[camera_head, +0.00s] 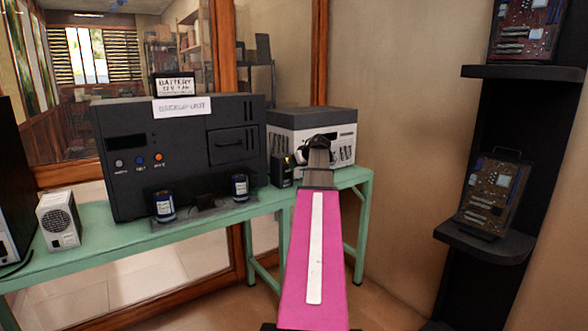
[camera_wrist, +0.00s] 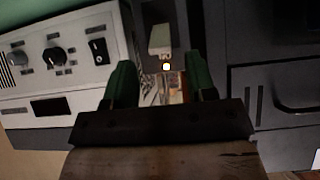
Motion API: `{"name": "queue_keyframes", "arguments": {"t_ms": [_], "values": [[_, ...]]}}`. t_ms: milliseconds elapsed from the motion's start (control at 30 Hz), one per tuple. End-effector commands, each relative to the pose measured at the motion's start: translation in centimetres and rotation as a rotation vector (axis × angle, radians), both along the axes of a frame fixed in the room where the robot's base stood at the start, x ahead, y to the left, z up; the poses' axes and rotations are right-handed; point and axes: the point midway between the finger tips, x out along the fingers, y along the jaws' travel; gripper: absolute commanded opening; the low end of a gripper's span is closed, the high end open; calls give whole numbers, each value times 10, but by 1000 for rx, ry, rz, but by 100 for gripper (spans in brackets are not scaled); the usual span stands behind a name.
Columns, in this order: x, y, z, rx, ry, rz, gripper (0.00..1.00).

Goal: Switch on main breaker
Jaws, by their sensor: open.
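A small dark box (camera_head: 282,171), which looks like the main breaker, stands on the green bench between the black backup unit and the grey-white unit. In the wrist view a pale lever (camera_wrist: 160,39) shows on a dark panel, with a small bright light (camera_wrist: 166,66) just below it. My gripper (camera_head: 300,155) is at the box's right side in the head view and hides part of the grey-white unit. In the wrist view my gripper (camera_wrist: 160,82) is open, its two green fingers apart and empty, with the lever beyond and between them. Whether they touch the box I cannot tell.
The black backup unit (camera_head: 185,190) stands close on the left, with two cans (camera_head: 164,206) in front. The grey-white unit (camera_head: 315,122) is close behind my gripper; its knobs (camera_wrist: 53,57) show in the wrist view. The green bench (camera_head: 100,240) runs below. Dark shelves (camera_head: 484,240) stand right.

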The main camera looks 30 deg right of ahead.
Motion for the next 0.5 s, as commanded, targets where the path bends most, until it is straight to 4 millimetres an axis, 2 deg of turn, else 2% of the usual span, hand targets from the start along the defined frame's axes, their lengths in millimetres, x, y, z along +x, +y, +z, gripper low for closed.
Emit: {"name": "queue_keyframes", "arguments": {"t_ms": [33,200,500], "values": [[-10,1,7,-1,-1,-1,51],[-31,-2,24,0,-1,-1,51],[-45,-3,36,1,0,1,51]]}}
